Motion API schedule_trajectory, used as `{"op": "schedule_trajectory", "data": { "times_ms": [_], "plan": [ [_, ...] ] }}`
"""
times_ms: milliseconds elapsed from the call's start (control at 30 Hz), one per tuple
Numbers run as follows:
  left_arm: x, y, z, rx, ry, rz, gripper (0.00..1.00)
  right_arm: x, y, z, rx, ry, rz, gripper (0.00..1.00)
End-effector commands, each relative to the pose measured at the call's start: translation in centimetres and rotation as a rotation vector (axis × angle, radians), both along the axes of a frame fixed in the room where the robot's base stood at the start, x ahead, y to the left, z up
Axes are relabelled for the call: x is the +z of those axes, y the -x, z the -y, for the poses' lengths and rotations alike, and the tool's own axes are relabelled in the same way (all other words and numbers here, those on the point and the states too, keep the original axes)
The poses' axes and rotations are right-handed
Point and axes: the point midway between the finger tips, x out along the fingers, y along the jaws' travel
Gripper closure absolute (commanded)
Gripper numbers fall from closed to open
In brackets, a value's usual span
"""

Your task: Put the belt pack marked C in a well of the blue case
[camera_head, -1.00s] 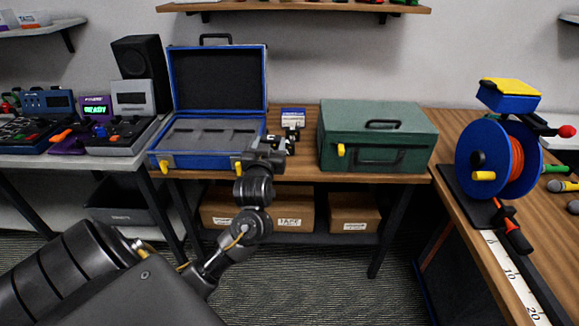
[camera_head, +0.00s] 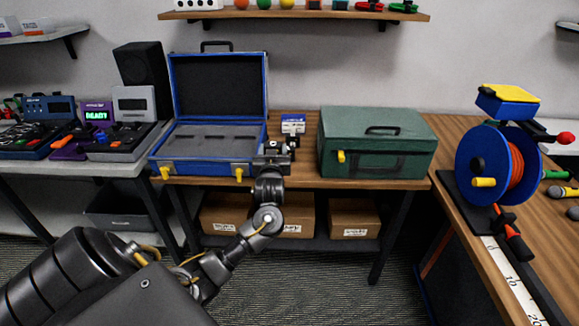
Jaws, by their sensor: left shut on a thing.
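The blue case (camera_head: 205,169) stands open on the wooden table, its lid upright at the back. Its dark grey foam has several wells, and no pack shows in them. My left gripper (camera_head: 284,147) is at the case's front right corner, over the gap between the two cases. It is shut on a small dark thing, likely the belt pack, mostly hidden by the gripper; no letter C can be read. A small blue and white item (camera_head: 293,124) stands just behind the gripper. I cannot tell whether they touch. My right gripper is out of view.
A closed green case (camera_head: 375,142) stands close on the right. A blue cable reel (camera_head: 497,165) stands on the right table. Mixers and a speaker (camera_head: 140,75) are on the left. Cardboard boxes (camera_head: 355,218) sit on the lower shelf.

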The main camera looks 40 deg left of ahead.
Motion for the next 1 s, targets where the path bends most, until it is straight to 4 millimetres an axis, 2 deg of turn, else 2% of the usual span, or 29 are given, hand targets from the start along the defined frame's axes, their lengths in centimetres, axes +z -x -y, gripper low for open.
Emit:
{"op": "schedule_trajectory", "data": {
  "times_ms": [33,100,300,633,767,833,1000],
  "plan": [
    [-0.5,-1.4,0.2,0.002,-0.001,-0.001,0.72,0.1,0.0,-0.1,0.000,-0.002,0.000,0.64],
    [-1.8,-2.9,0.4,0.002,0.000,-0.003,0.72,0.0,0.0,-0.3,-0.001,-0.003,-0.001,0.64],
    [-4.9,-5.5,0.8,0.000,-0.001,0.000,0.72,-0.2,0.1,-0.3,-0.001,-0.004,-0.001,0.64],
    [-6.2,-6.5,1.0,0.000,-0.001,0.001,0.72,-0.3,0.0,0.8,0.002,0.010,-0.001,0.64],
    [-7.7,-7.1,1.1,0.000,-0.001,-0.005,0.72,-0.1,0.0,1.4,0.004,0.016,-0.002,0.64],
    [-8.7,-7.0,1.1,-0.001,-0.002,-0.003,0.72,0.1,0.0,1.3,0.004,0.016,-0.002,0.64],
    [-9.5,-7.0,1.1,-0.001,0.001,0.001,0.72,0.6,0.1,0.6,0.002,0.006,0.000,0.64]
  ]
}}
